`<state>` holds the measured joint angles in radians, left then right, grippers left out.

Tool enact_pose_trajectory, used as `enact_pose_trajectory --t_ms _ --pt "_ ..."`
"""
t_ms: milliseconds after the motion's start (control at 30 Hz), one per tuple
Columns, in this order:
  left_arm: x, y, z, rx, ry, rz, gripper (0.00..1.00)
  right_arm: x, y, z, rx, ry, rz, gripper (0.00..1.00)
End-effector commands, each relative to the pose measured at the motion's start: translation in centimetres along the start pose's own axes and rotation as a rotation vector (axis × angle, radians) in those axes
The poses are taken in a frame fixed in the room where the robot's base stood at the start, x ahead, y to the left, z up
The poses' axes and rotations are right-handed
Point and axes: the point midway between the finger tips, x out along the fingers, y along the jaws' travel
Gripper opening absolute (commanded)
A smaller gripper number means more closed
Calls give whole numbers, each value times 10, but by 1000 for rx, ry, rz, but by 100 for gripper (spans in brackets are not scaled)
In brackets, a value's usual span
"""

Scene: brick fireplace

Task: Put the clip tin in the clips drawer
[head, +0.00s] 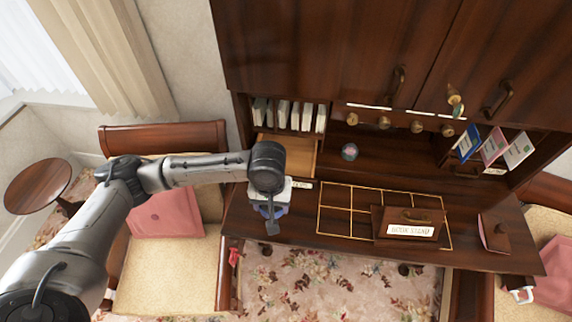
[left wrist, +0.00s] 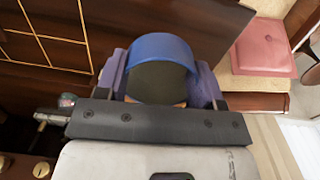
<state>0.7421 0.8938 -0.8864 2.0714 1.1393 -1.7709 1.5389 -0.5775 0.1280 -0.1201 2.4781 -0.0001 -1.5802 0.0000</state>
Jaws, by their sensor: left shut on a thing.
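The clip tin (left wrist: 160,72) is a round thing with a blue rim and a dark face. In the left wrist view it sits between the purple fingers of my left gripper (left wrist: 163,85), which is shut on it. In the head view my left gripper (head: 272,212) is over the left end of the desk, and my wrist hides most of the tin. An open drawer (head: 301,158) with a pale wooden inside stands below the book slots, just behind my wrist. A white label (head: 302,185) shows at its front; I cannot read it. My right gripper is out of view.
The desk top (head: 350,252) carries a gold grid (head: 340,186) and a "BOOK STAND" box (head: 408,216). A small round ornament (head: 349,152) stands behind the grid. Book slots (head: 290,115) are above the drawer. Cards (head: 493,146) stand at the right.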

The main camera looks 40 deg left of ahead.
Motion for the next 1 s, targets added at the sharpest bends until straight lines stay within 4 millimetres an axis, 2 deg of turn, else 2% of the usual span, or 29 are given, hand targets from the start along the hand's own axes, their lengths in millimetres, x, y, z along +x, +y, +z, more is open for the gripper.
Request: enact_pose_trajectory --t_ms 33,100,267,800,1000 --pt "15 -3 -2 -21 1 -3 36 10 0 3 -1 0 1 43" --pt "23 -6 -5 -43 3 -5 36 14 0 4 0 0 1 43" --pt "29 -7 -21 -70 6 -8 36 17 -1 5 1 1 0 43" --pt "27 2 -154 -72 7 -8 36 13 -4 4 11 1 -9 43" --pt "27 4 -188 -69 6 -8 36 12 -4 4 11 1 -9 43"
